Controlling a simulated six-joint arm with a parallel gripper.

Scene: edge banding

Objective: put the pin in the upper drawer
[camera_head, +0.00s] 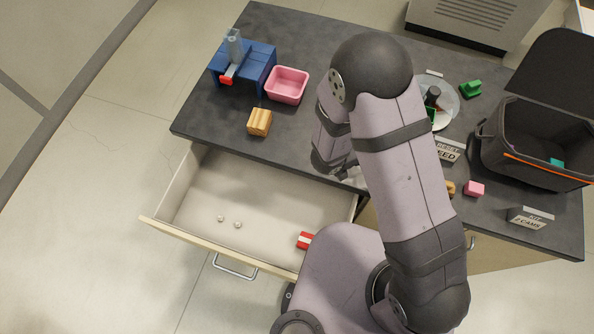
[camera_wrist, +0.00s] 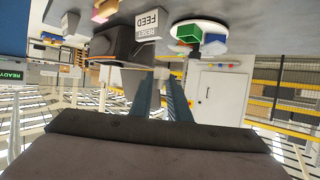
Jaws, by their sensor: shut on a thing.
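My gripper (camera_head: 345,172) is over the counter's front edge, near the back right corner of the open upper drawer (camera_head: 180,222). In the wrist view my gripper (camera_wrist: 163,80) shows its two fingers close together. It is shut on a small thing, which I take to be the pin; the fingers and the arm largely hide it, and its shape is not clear. The drawer is pulled well out. Two small round pale pieces (camera_head: 229,222) and a red-and-white block (camera_head: 304,240) lie in it.
On the counter stand a blue fixture (camera_head: 258,65), a pink bin (camera_head: 287,85) and a striped wooden block (camera_head: 259,122). At the right are a round plate (camera_head: 448,112), a FEED sign (camera_head: 449,151), a pink block (camera_head: 474,188) and a dark open bin (camera_head: 520,160). The drawer's middle is clear.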

